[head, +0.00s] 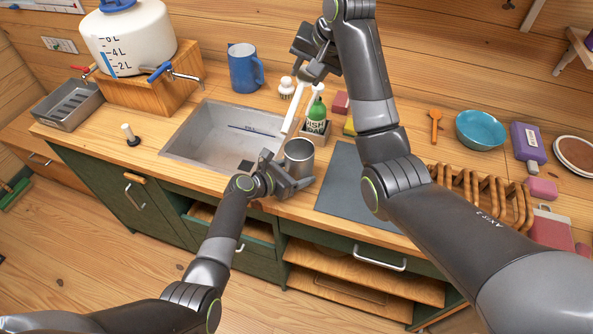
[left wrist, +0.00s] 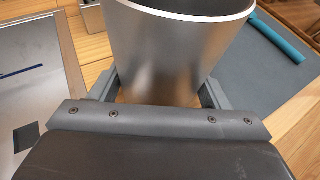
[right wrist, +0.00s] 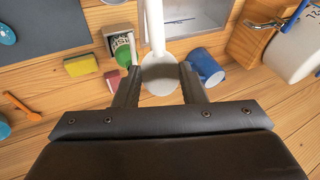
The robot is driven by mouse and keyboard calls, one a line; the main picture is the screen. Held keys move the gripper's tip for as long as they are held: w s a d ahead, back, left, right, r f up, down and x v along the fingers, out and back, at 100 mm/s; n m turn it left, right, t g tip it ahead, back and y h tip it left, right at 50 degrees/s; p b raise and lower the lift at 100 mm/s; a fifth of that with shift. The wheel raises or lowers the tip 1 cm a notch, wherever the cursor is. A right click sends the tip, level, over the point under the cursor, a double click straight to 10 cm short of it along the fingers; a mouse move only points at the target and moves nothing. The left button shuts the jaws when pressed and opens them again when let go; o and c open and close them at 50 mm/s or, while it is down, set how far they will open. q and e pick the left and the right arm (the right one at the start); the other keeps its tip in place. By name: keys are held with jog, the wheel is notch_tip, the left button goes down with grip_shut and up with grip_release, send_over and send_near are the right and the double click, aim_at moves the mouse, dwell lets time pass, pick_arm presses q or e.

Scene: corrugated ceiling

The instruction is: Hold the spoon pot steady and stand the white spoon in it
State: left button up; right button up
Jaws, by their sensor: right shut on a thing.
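The spoon pot (head: 299,157) is a plain metal cup upright on the counter right of the sink; it fills the top of the left wrist view (left wrist: 170,50). My left gripper (head: 290,180) has one finger on each side of it; whether they press on it I cannot tell. My right gripper (head: 312,72) is shut on the white spoon (head: 297,108), high above the counter. The right wrist view shows the spoon's round bowl (right wrist: 160,76) between the fingertips and its handle leading away. In the head view the handle slants down, its end near and left of the pot's mouth.
The sink (head: 215,135) lies left of the pot, with a blue mug (head: 244,68) behind it. A green bottle (head: 316,115) in a caddy stands close behind the pot. A dark grey mat (head: 345,180) lies to the right, a wooden rack (head: 480,190) beyond.

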pick_arm(q)
jog(key=c, duration=0.6)
pick_arm(e)
jog(key=shift+f, duration=5.95)
jog(key=o, duration=1)
jog(key=v, duration=1.2)
